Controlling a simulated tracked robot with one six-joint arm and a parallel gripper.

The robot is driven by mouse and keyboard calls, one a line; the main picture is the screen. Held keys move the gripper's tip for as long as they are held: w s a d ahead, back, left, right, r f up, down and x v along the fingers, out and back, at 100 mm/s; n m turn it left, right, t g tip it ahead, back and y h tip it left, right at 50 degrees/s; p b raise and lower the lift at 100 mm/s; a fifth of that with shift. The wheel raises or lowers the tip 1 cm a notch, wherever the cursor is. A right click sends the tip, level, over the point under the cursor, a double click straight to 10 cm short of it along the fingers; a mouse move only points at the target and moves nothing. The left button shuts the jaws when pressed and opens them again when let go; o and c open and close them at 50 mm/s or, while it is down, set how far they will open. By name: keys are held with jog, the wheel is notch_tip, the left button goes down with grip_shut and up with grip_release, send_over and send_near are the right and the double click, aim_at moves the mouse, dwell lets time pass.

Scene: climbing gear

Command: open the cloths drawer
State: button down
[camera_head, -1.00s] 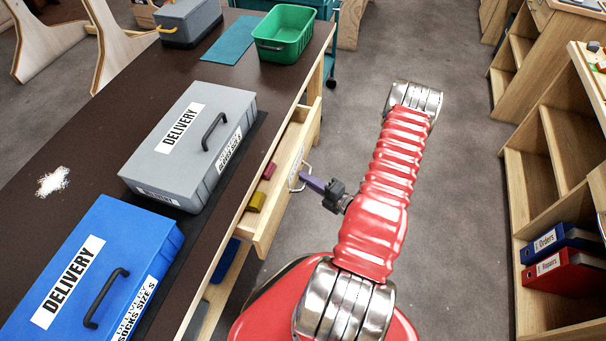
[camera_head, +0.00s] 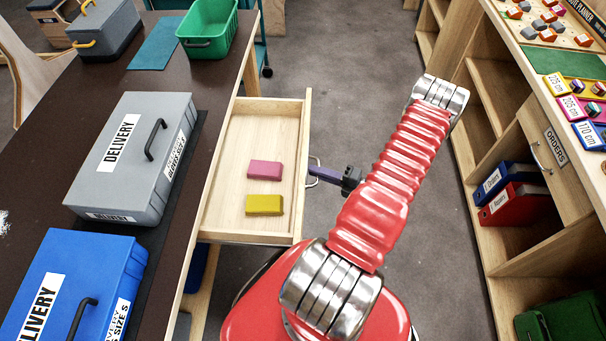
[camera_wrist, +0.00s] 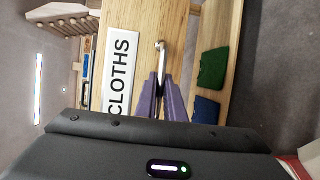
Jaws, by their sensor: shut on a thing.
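The cloths drawer (camera_head: 231,150) is pulled well out from under the dark-topped table in the head view. A pink cloth (camera_head: 265,169) and a yellow cloth (camera_head: 264,205) lie inside it. Its front carries a CLOTHS label (camera_wrist: 121,72) in the wrist view. My gripper (camera_head: 314,175) is at the drawer front, with its purple fingers shut on the metal handle (camera_wrist: 161,60). The handle also shows in the head view (camera_head: 316,163), partly hidden by the fingers.
A grey case (camera_head: 105,185) and a blue case (camera_head: 105,262) stand on the table, with a green bin (camera_head: 222,42) at its far end. Shelving with red and blue binders (camera_head: 515,205) stands at the right. Grey floor (camera_head: 340,75) lies clear between.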

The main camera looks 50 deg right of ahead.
jog(key=shift+s+d+f, duration=0.1)
jog(key=shift+s+d, duration=0.2)
jog(key=shift+s, duration=0.2)
jog(key=shift+s+d+f, duration=0.1)
jog(key=shift+s+d, duration=0.15)
jog(key=shift+s, duration=0.25)
jog(key=c, duration=2.2)
grip_release()
jog(key=shift+o, duration=0.2)
jog(key=shift+r, duration=0.1)
jog(key=shift+d, duration=0.1)
jog(key=shift+s, duration=0.1)
jog(key=v, duration=1.3)
jog(key=shift+s, duration=0.3)
jog(key=shift+s, duration=0.15)
